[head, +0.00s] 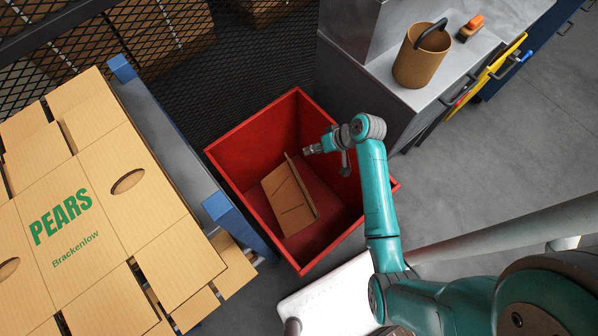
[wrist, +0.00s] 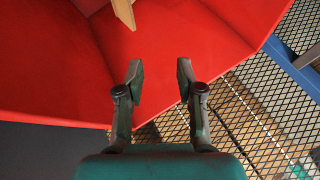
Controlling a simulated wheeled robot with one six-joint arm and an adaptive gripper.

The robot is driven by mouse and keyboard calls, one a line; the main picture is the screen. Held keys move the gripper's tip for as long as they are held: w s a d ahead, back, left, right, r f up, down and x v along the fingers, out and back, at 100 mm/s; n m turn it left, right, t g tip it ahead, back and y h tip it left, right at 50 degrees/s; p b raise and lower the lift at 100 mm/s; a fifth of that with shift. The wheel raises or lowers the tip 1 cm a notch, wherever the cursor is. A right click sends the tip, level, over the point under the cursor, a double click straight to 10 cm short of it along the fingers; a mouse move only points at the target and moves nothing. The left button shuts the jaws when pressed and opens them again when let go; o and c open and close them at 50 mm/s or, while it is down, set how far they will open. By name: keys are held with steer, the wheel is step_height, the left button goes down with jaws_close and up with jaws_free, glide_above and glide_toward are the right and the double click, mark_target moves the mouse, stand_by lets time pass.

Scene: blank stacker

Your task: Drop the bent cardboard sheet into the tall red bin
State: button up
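The tall red bin (head: 243,143) stands open in the middle of the head view, and its red walls (wrist: 55,80) fill much of the wrist view. The bent brown cardboard sheet (head: 283,195) is inside the bin, lying at a slant; I cannot tell exactly what it rests on. A narrow end of the sheet (wrist: 124,12) shows at the top of the wrist view. My gripper (head: 309,150) is over the bin, apart from the sheet. In the wrist view my gripper (wrist: 160,76) has its two fingers spread with nothing between them.
A stack of flat cardboard blanks (head: 85,210), printed PEARS, lies left of the bin on a blue-cornered stand (head: 170,115). A grey cabinet (head: 350,75) at the upper right bears a brown bucket (head: 418,62) and a brush (head: 470,28). Black mesh fencing (head: 250,60) stands behind.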

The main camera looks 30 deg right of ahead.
steer(key=shift+r, duration=0.1)
steer(key=v, duration=1.1)
steer(key=shift+s+d+r, duration=0.25)
steer(key=shift+r, duration=0.05)
